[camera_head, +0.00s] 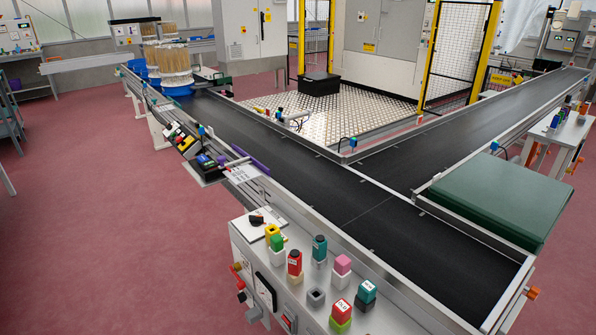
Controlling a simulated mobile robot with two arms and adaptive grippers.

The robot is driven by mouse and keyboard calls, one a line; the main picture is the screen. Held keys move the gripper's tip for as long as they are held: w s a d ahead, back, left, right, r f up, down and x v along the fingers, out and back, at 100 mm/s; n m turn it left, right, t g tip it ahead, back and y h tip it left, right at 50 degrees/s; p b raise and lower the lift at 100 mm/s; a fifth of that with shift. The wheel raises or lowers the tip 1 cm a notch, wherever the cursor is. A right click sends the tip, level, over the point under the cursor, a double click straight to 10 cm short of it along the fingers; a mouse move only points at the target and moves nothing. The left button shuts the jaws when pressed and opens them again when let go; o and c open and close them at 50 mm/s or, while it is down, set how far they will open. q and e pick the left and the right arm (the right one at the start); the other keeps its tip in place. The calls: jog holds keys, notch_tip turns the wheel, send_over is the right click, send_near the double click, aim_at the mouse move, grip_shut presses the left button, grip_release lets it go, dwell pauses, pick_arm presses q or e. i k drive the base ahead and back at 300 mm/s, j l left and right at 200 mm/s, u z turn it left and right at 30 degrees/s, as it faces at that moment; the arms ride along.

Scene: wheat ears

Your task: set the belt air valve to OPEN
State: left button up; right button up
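No part labelled legibly as the belt air valve can be picked out. A purple lever-like part (250,160) sits on the near side of the belt frame, beside a white label (239,173) too small to read. A black rotary knob (257,219) sits on a white plate on the grey control box at the front. Small orange and red fittings (237,267) stick out of that box's left side. I cannot tell which of these is the valve or how it is set. Neither of my grippers shows in the head view.
Two dark conveyor belts (310,180) meet at the right front. Several coloured blocks (293,262) stand on the control box (300,295). A green slab (500,195) lies beside the right belt. Wheat bundles (172,62) stand at the far left. Red floor is open at left.

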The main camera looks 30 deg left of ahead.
aim_at(241, 285)
jog(key=u, duration=1.35)
